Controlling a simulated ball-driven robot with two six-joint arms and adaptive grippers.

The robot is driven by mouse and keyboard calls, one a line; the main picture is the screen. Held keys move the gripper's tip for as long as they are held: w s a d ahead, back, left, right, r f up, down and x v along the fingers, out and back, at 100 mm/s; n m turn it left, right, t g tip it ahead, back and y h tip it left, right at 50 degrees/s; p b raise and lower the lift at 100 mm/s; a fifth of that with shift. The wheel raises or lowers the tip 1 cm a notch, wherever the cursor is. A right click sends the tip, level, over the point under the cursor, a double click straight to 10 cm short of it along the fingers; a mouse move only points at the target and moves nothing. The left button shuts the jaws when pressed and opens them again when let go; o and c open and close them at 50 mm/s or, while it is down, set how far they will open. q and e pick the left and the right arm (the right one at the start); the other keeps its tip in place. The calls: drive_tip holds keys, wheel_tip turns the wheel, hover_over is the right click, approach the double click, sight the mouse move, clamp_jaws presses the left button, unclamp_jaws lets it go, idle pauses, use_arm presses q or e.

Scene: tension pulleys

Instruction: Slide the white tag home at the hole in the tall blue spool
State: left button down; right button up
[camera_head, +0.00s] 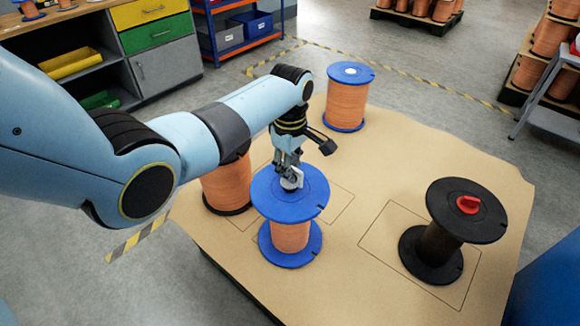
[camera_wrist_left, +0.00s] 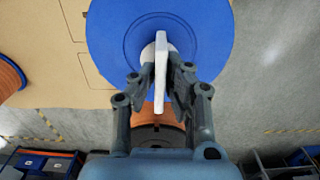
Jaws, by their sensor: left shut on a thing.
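My left gripper (camera_head: 291,172) points down over the top of the front blue spool (camera_head: 268,204), which has blue flanges and copper-coloured winding. It is shut on the white tag (camera_head: 294,182). In the left wrist view the white tag (camera_wrist_left: 160,75) stands edge-on between the fingers (camera_wrist_left: 160,88), with a pale rounded part behind it. It overlaps the middle of the blue top flange (camera_wrist_left: 205,40). The hole is hidden, and I cannot tell whether the tag is in it or just above. My right gripper is not in view.
A second blue spool (camera_head: 346,104) with a white piece on top stands at the back. A black spool (camera_head: 440,243) with a red piece (camera_head: 468,204) stands right. A copper-wound spool (camera_head: 226,188) stands close left, partly behind my arm. The tan board (camera_head: 400,160) has free room between them.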

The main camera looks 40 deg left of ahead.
use_arm(q)
drive_tip(key=shift+f, duration=0.1)
drive_tip(key=shift+f+b, duration=0.65)
drive_tip(key=shift+f, duration=0.35)
drive_tip(key=shift+s, duration=0.1)
drive_tip(key=c, duration=1.3)
unclamp_jaws()
drive_tip(key=shift+f, duration=0.1)
wheel_tip(320, 180, up, 12)
drive_tip(key=shift+r, duration=0.1)
